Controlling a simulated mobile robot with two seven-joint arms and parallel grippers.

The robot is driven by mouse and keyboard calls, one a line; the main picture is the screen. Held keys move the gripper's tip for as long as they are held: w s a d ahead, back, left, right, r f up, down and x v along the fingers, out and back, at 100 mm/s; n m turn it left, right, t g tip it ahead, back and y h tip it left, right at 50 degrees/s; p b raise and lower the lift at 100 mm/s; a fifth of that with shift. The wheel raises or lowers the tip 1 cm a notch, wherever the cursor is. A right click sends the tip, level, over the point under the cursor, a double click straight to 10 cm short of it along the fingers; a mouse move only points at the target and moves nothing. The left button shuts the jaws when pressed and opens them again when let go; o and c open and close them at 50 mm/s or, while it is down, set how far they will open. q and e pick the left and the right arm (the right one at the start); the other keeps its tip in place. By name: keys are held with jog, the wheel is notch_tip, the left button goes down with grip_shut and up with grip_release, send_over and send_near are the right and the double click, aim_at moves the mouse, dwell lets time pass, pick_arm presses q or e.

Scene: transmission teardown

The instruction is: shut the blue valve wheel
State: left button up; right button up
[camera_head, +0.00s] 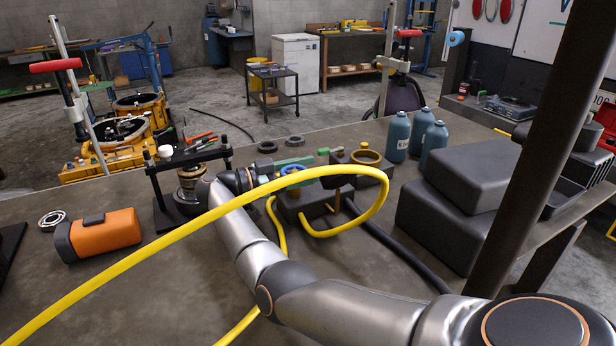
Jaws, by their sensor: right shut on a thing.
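The blue valve wheel (291,169) sits on top of a dark block (300,203) in the middle of the workbench, partly hidden by a yellow hose (345,174). My right arm reaches in from the lower right, and its gripper (270,175) is at the wheel's left side. The fingers are small and partly covered by the hose, but they appear shut on the wheel's rim. My left gripper is not in view.
The yellow hose arcs over my right arm. An orange case (107,234) and a black press frame (160,190) stand left. Blue bottles (399,137) and dark grey cases (445,228) stand right, beside a dark post (535,150). Bare bench lies front left.

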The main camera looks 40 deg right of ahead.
dwell(0.3)
jog(key=o, duration=1.2)
